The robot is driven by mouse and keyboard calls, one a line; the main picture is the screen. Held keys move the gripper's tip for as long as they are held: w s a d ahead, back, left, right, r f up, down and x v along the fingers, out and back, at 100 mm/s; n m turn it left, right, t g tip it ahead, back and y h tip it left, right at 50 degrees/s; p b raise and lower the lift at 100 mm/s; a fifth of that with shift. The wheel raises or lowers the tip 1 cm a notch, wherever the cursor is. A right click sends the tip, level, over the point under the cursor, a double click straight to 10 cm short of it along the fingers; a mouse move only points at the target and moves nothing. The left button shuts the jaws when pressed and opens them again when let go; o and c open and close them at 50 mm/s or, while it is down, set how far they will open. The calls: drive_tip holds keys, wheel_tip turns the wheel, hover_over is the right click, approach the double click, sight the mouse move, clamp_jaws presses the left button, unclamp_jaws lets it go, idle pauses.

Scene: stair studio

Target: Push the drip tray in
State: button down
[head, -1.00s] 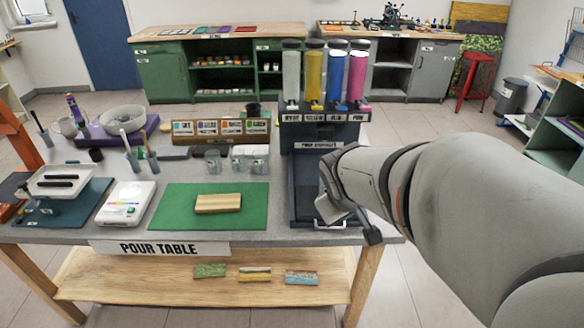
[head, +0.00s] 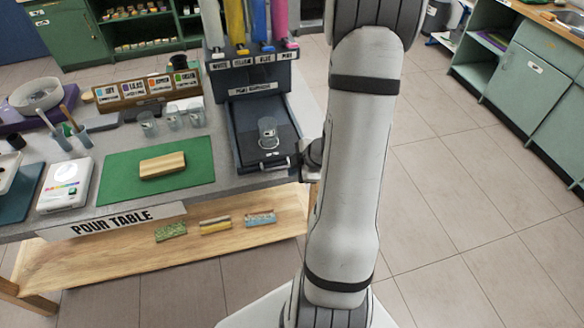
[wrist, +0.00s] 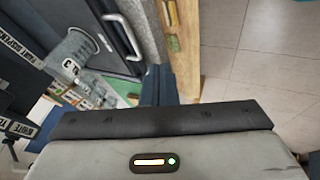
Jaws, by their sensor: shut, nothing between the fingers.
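The dark drip tray (head: 252,118) sticks out toward the table's front edge from under the paint dispenser (head: 250,78). A clear cup (head: 267,128) stands on it, and a pale handle is at its front. In the wrist view the tray (wrist: 147,28), its handle (wrist: 122,34) and the cup (wrist: 70,58) show at upper left. My gripper (head: 301,160) is shut and empty at the tray's front right corner. Its dark fingers also show in the wrist view (wrist: 160,82), close to the tray's front; I cannot tell whether they touch it.
Paint tubes stand on the dispenser. Left of the tray are a green mat (head: 115,182) with a wooden block (head: 162,164), several small cups and a white scale (head: 65,184). A lower shelf (head: 110,262) holds small blocks. The floor on the right is clear.

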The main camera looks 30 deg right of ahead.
drive_tip(key=w+f, duration=0.6)
drive_tip(key=w, duration=0.1)
drive_tip(key=shift+a+f, duration=0.2)
drive_tip(key=shift+w, duration=0.1)
